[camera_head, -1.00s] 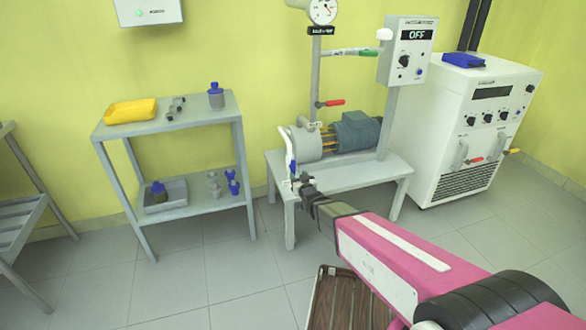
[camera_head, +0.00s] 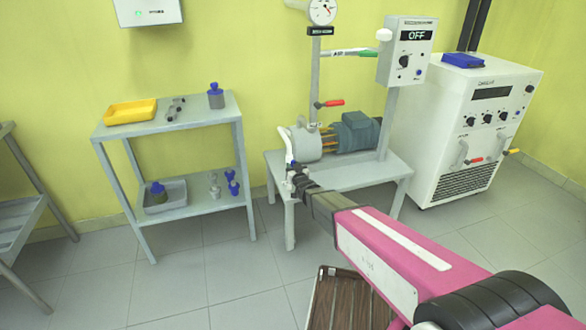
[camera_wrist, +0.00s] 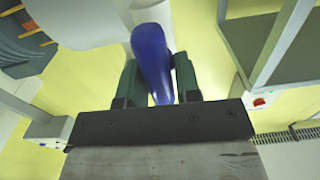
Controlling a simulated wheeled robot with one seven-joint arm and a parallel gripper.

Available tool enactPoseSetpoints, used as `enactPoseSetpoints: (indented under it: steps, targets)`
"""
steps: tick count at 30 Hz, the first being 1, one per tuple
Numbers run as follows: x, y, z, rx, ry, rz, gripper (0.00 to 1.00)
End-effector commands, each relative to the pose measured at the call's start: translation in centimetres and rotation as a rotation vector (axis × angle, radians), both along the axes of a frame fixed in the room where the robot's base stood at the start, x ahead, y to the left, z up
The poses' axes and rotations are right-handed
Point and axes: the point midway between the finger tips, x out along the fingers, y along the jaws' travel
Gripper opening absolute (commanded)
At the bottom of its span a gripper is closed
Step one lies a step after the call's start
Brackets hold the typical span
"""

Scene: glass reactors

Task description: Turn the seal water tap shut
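The seal water tap's blue handle (camera_wrist: 152,62) hangs between my gripper's two green fingers in the wrist view, its narrow end towards the palm. My gripper (camera_wrist: 161,84) has one finger on each side of it. Slivers of background show beside the narrow end; whether the fingers press on the handle I cannot tell. In the head view, my gripper (camera_head: 294,172) is at the left end of the pump bench (camera_head: 350,178), in front of the grey pump (camera_head: 306,144). It covers most of the tap there; a white upright part (camera_head: 287,146) shows just above.
A red-handled valve (camera_head: 333,102) and a green-handled one (camera_head: 368,52) sit above the pump. The control box (camera_head: 408,45) reads OFF. A grey shelf (camera_head: 200,116) stands left, a white cabinet (camera_head: 470,165) right. A brown slatted thing (camera_head: 340,300) lies below my arm.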

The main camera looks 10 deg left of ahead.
Motion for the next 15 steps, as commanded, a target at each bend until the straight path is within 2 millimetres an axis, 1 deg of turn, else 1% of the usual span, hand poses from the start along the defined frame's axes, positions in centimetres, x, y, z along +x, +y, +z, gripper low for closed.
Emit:
enactPoseSetpoints:
  steps: [8,15]
  targets:
    - [0.0,-0.04,-0.01,0.025,0.015,0.0,0.07]
    - [0.07,-0.14,-0.04,0.13,0.08,0.0,0.07]
